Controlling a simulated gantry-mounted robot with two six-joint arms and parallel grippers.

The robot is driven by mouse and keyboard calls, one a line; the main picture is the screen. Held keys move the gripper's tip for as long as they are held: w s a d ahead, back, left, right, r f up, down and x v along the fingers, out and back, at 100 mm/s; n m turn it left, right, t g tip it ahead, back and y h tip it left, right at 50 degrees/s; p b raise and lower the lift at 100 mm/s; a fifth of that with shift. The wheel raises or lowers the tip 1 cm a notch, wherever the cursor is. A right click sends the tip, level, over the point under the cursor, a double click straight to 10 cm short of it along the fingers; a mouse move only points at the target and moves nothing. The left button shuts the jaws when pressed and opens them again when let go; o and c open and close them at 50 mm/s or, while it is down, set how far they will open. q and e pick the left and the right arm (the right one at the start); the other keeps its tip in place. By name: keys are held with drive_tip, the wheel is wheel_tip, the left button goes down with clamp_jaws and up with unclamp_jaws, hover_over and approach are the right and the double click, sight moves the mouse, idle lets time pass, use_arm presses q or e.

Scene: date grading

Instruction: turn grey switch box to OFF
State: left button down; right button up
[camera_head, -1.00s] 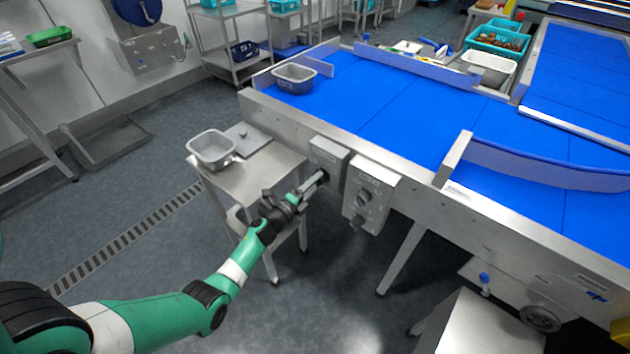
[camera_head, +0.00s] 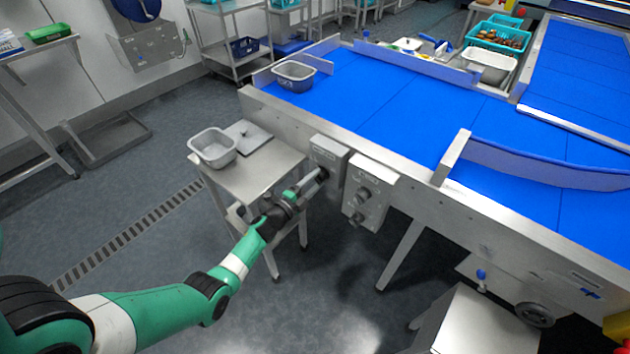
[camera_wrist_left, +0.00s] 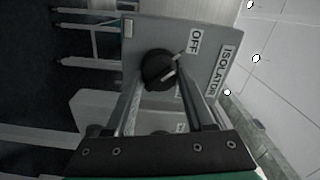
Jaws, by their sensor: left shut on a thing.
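The grey switch box (camera_head: 329,154) is mounted on the side of the conveyor frame. In the left wrist view the box (camera_wrist_left: 143,30) shows sideways, with an ISOLATOR label (camera_wrist_left: 222,71) and an OFF label (camera_wrist_left: 195,41). Its round black knob (camera_wrist_left: 157,69) has a pale pointer line slanting toward the OFF side. A second label is mostly hidden by a finger. My left gripper (camera_head: 321,177) is at the box front, shut on the knob; its two fingers (camera_wrist_left: 160,92) lie on either side of it. My right gripper is out of view.
A second control box (camera_head: 370,190) with knobs hangs just right of the switch box. A steel side table (camera_head: 262,172) with a grey tub (camera_head: 214,148) and a flat lid (camera_head: 248,136) stands close left. The blue conveyor (camera_head: 390,100) lies above and behind.

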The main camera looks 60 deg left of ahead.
use_arm(q)
drive_tip(key=shift+c, duration=1.3)
unclamp_jaws()
drive_tip(key=shift+s+d+r+p, duration=0.15)
drive_tip(key=shift+s+d+p, duration=0.05)
drive_tip(key=shift+s+p, duration=0.3)
drive_tip(key=p+v, duration=0.4)
drive_tip(key=v, duration=0.6)
drive_tip(key=shift+s, duration=0.25)
drive_tip(key=shift+w+d, duration=0.1)
drive_tip(key=shift+d, duration=0.05)
